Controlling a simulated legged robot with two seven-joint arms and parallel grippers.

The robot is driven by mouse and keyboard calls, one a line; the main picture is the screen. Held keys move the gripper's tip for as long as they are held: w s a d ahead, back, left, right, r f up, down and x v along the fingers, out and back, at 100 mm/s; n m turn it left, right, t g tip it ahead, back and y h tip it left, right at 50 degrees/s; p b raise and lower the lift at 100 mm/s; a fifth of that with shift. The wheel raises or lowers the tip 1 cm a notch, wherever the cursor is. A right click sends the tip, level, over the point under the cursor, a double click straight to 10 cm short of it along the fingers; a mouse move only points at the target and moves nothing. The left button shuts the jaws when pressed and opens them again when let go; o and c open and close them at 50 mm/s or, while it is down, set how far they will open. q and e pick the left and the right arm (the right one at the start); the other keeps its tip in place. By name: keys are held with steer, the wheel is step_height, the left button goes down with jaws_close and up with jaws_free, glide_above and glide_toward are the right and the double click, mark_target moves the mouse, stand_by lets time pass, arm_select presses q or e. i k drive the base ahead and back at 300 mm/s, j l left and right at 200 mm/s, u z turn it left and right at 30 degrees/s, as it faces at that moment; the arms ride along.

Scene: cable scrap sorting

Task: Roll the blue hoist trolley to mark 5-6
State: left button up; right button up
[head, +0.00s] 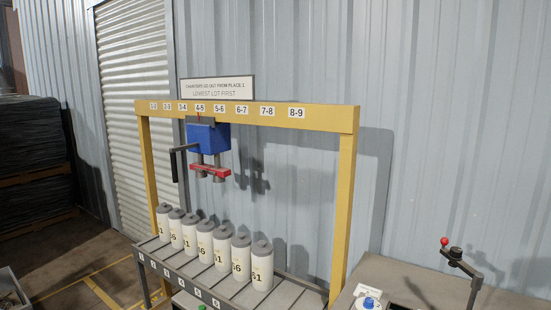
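The blue hoist trolley (208,136) hangs from the yellow overhead beam (330,117). Its body spans below marks 4-5 (199,107) and 5-6 (219,107), and a thin red pointer at its top lines up with 4-5. A black handle (174,165) sticks out at its left. Below it hangs a red bar (211,171) with grey cylinders, which look empty and stay above the canisters. Neither of my grippers is in view.
Several white canisters (205,238) with grey lids stand in a row on a numbered grey rack (287,297) below. A sign (217,88) tops the beam. At right a bench (400,272) carries a red-knobbed crank (462,262) and a blue knob (369,302).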

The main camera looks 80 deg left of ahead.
mark_target(205, 137)
steer(key=u, duration=3.5)
steer(key=i+j+z, duration=0.15)
steer(key=i+j, duration=0.35)
steer(key=i, duration=0.05)
